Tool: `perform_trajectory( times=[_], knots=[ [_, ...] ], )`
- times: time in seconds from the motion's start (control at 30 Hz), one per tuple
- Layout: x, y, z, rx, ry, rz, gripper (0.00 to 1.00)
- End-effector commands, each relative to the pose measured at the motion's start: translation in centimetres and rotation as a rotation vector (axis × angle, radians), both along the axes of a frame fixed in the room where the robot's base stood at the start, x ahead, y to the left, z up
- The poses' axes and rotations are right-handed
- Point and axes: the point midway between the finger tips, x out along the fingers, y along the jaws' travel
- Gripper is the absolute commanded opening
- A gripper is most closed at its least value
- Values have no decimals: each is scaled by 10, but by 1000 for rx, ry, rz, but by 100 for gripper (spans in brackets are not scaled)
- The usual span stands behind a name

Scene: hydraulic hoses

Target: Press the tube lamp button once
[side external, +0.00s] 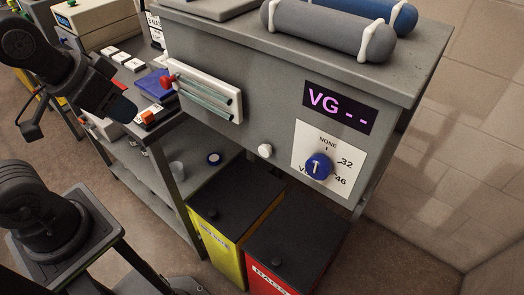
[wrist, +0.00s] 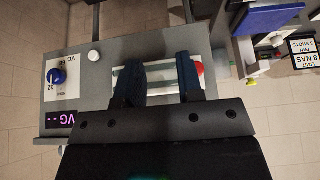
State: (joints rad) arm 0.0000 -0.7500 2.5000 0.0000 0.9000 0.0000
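The tube lamp panel (side external: 205,92) is a white frame with glassy tubes on the front of the grey cabinet. A red button-like piece (side external: 168,80) sits at its left end; in the wrist view this red piece (wrist: 199,69) is partly hidden behind a finger. A white round knob (side external: 265,150) is lower on the cabinet front and also shows in the wrist view (wrist: 94,55). The frames do not show which is the lamp button. My gripper (side external: 128,112) is left of the panel, apart from it. In the wrist view its dark blue fingers (wrist: 157,62) are open and empty.
A blue dial (side external: 319,166) and a "VG--" display (side external: 340,106) are on the cabinet's right. A bench with a blue box (side external: 155,85) and small parts stands left. Yellow (side external: 220,240) and red (side external: 275,262) bins stand below. Space before the panel looks clear.

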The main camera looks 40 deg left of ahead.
Motion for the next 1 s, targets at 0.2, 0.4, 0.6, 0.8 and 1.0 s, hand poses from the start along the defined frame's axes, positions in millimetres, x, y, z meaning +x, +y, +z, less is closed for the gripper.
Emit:
perform_trajectory(
  times=[0.2,0.4,0.6,0.8,1.0],
  knots=[
    [0,0,0,0,0,0,13],
    [0,0,0,0,0,0,0],
    [0,0,0,0,0,0,0],
    [0,0,0,0,0,0,0],
    [0,0,0,0,0,0,0]
  ],
)
